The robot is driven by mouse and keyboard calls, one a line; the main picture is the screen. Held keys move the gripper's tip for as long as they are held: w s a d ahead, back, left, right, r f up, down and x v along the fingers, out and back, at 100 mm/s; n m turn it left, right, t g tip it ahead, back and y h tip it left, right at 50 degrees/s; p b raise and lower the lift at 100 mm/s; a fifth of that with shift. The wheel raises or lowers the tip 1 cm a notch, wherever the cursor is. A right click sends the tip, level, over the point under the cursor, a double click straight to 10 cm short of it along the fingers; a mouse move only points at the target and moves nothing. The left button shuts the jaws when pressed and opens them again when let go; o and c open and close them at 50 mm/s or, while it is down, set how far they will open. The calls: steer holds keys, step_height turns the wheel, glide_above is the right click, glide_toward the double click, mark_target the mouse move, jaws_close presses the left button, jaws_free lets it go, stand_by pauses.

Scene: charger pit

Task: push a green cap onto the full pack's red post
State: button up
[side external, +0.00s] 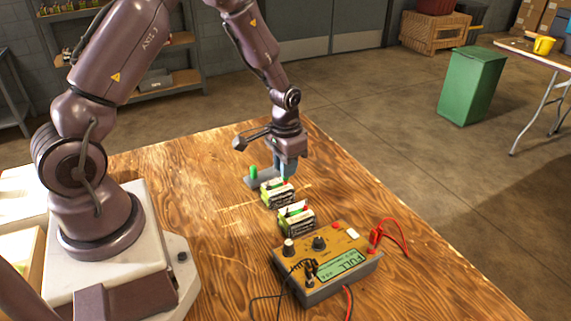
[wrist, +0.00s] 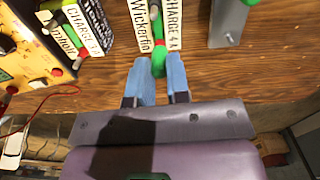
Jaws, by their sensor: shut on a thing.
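My gripper (wrist: 160,72) is shut on a green cap (wrist: 158,62), held between its blue fingertips. In the wrist view the cap is at the near end of the Wickerfin pack (wrist: 143,22). A bit of red shows beside it; I cannot tell if the cap touches the red post. The Imholt pack (wrist: 90,38) is to the left, with a bare red post (wrist: 78,63). In the side view my gripper (side external: 287,172) is low over the farther pack (side external: 275,195); the nearer pack (side external: 296,218) stands beside the meter. Another green cap (side external: 254,172) stands on a grey holder.
A yellow meter (side external: 340,243) reading FULL stands at the table's near side, with red leads (side external: 392,235) and black leads. The grey holder (wrist: 232,22) is right of the Wickerfin pack in the wrist view.

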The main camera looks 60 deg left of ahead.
stand_by(0.3)
steer(key=o, duration=0.8)
steer(key=shift+o, duration=1.1)
steer(key=shift+r, duration=3.7)
